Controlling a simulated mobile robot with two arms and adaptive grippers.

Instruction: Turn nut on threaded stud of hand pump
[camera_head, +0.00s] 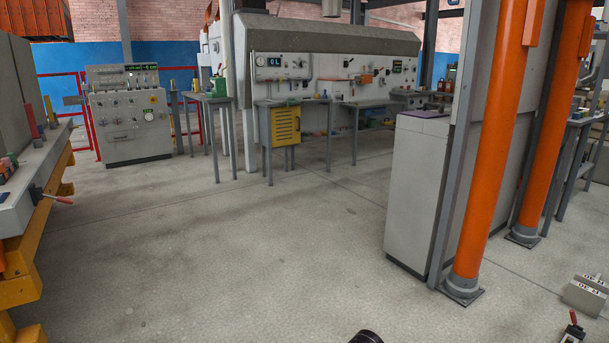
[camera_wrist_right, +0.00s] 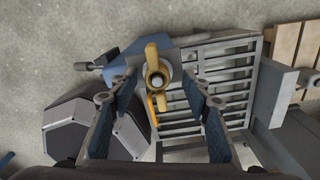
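In the right wrist view a brass-yellow wing nut (camera_wrist_right: 152,60) sits around the end of a grey threaded stud (camera_wrist_right: 158,81). The stud belongs to a blue and grey body, seemingly the hand pump (camera_wrist_right: 118,68). My right gripper (camera_wrist_right: 158,76) is open, with one finger on each side of the nut. A gap shows between each finger and the nut; how far the fingertips are from it in depth I cannot tell. The head view shows neither the nut nor the pump. My left gripper is in neither view.
A grey slatted rack (camera_wrist_right: 215,75) lies behind the nut, with a wooden pallet (camera_wrist_right: 298,48) to its right. A dark faceted object (camera_wrist_right: 75,125) is at lower left. In the head view the concrete floor (camera_head: 240,250) is open, between a workbench (camera_head: 35,185) and orange posts (camera_head: 490,150).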

